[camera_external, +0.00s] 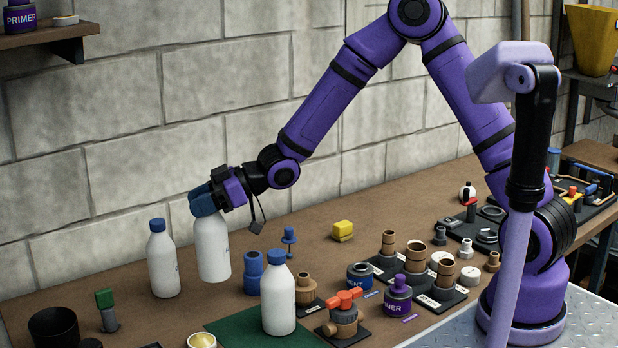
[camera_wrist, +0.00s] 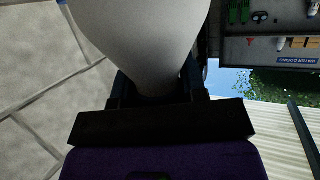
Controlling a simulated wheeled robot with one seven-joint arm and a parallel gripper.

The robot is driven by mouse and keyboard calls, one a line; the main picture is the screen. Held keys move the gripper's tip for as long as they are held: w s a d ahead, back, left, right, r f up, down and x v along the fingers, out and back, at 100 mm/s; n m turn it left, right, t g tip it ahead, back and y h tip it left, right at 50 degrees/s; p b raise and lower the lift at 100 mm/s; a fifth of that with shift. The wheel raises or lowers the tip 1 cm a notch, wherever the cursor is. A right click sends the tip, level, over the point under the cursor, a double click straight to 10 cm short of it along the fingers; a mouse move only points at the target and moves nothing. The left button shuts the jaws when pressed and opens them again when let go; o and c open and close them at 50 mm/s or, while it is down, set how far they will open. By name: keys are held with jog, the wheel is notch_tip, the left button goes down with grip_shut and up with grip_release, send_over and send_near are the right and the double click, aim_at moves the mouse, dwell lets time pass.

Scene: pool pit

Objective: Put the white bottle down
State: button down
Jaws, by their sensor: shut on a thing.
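A white bottle (camera_external: 213,250) is held by my gripper (camera_external: 207,199), which is shut around its upper part. The bottle is near upright at the back left of the bench, near the wall. I cannot tell whether its base touches the bench or hangs a little above it. In the wrist view the bottle's white body (camera_wrist: 145,35) fills the top middle, between the dark fingers (camera_wrist: 155,88). Two similar white bottles with blue caps stand nearby: one (camera_external: 163,265) just left of the held one, the other (camera_external: 278,302) to the front right on a green mat (camera_external: 235,330).
A black cup (camera_external: 53,328) and a green-handled valve (camera_external: 107,312) are at the front left. A red-handled valve (camera_external: 343,315) and purple primer can (camera_external: 397,298) are further right.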

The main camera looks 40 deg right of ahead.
jog(key=shift+r, duration=2.7)
jog(key=shift+w+d, duration=0.65)
jog(key=shift+d, duration=0.1)
jog(key=w+d+m+t+h, duration=0.15)
jog(key=w+d, duration=0.35)
jog(key=d, duration=0.8)
jog(key=w+d+m+t+h, duration=0.1)
jog(key=w+d+m+t, duration=0.15)
jog(key=w+d, duration=0.7)
jog(key=w+d+m+t+h, duration=0.1)
jog(key=w+d+m+t, duration=0.1)
jog(key=d, duration=1.4)
jog(key=s+d+m+t+h, duration=0.15)
jog(key=s+d, duration=0.25)
jog(key=d, duration=1.1)
jog(key=s+d+m+h, duration=0.2)
jog(key=s+d+h, duration=0.15)
jog(key=d, duration=1.05)
jog(key=s+d+m+t+h, duration=0.15)
jog(key=s+d, duration=0.25)
jog(key=d, duration=1.1)
notch_tip(320, 180, down, 15)
jog(key=shift+s, duration=0.15)
jog(key=shift+f, duration=0.2)
